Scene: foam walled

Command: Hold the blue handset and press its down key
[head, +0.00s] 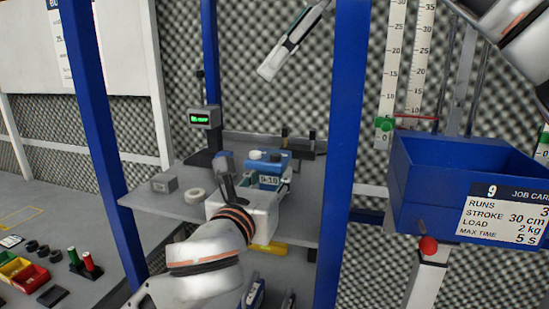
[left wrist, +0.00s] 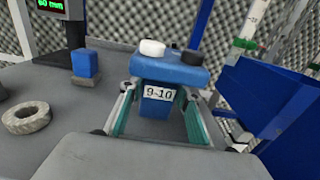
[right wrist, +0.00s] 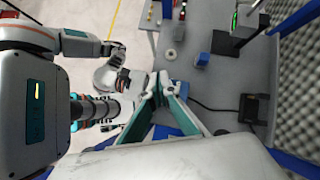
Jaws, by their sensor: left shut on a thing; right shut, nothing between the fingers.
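The blue handset (head: 268,166) stands above the bench, with a "9-10" label on its near face. In the left wrist view the handset (left wrist: 172,75) has a white key (left wrist: 152,48) and a black key (left wrist: 192,57) on top; I cannot read any key marking. My left gripper (head: 266,184) is shut on the handset's lower part, one finger on each side. My right gripper (head: 269,71) is shut and empty, up above the handset and apart from it. In the right wrist view its fingertips (right wrist: 160,78) come together.
The grey bench (head: 165,203) carries a ring (head: 195,196), a grey block (head: 164,183) and a display (head: 203,117) on a stand. A blue post (head: 345,150) stands right of the handset. A blue bin (head: 440,180) with a job card is further right.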

